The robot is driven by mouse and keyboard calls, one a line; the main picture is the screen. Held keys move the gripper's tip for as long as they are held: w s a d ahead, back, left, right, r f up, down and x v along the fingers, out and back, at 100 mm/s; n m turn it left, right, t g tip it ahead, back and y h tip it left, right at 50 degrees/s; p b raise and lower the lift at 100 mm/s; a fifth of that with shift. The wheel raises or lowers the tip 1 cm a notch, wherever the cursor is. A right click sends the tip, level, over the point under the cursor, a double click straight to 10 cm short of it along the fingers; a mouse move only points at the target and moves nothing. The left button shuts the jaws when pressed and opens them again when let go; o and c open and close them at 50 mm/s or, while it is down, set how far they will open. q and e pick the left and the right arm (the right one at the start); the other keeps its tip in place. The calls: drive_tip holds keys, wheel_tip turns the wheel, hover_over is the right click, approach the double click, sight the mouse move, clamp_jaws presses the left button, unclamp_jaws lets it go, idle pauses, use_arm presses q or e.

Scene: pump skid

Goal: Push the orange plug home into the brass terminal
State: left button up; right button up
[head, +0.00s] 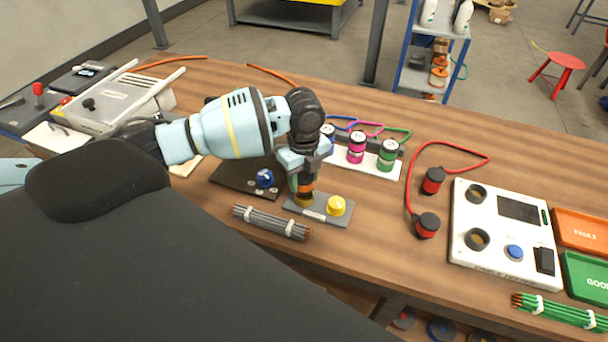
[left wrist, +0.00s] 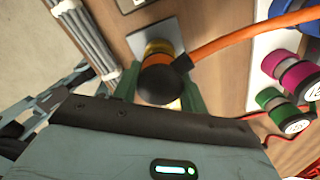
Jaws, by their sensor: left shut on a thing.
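My left gripper (head: 304,178) points straight down and is shut on the orange plug (head: 305,187). The plug is upright over the grey plate (head: 318,215), where the brass terminal (head: 302,199) shows just under it. In the left wrist view, the plug's dark back end (left wrist: 158,84) sits between the green fingers, and its orange cable (left wrist: 250,30) runs off to the upper right. A brass-orange ring (left wrist: 159,48) shows beyond it against the plate. Whether the plug is fully seated is hidden. My right gripper is out of view.
A yellow knob (head: 336,206) stands right beside the terminal. A bundle of grey rods (head: 270,222) lies in front. A dark plate with a blue knob (head: 265,178) is to the left. A white rack with pink and green plugs (head: 356,150) is behind.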

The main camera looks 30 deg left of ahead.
use_arm(q)
drive_tip(key=shift+f, duration=0.65)
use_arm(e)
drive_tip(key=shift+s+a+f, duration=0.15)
use_arm(q)
drive_tip(key=shift+f, duration=0.7)
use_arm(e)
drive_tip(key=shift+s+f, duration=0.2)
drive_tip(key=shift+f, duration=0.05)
use_arm(q)
drive_tip(key=o, duration=1.2)
drive_tip(key=shift+r, duration=0.1)
wheel_tip(320, 180, up, 6)
drive_tip(key=shift+r, duration=0.85)
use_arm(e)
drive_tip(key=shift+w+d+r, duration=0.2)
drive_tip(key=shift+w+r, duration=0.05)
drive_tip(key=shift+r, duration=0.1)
